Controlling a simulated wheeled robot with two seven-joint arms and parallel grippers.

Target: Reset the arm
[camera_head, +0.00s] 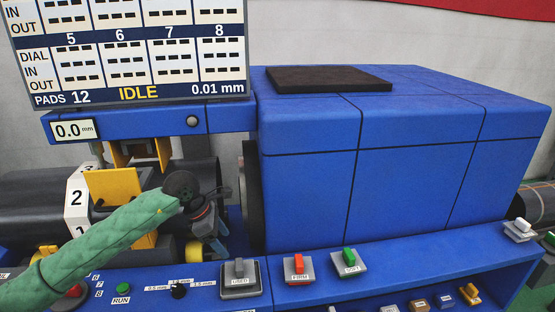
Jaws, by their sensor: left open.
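My left arm (110,240), in a green sleeve, comes in from the lower left and reaches over the front of the blue machine (355,150). My left gripper (218,240) is at the arm's end, beyond the dark wrist joint, pointing down and to the right. It is open, with nothing visible between its fingers. It hangs in front of the dark cylinder area, above the control panel. It is small and dark, so whether it touches the machine cannot be told. My right arm and gripper do not show.
A display board (130,50) reads IDLE. A numbered white block (77,198) and yellow plates (113,186) stand behind my arm. The panel has a grey switch (239,268), a red switch (299,265) and a green switch (349,259). A dark pad (328,79) lies on the machine top.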

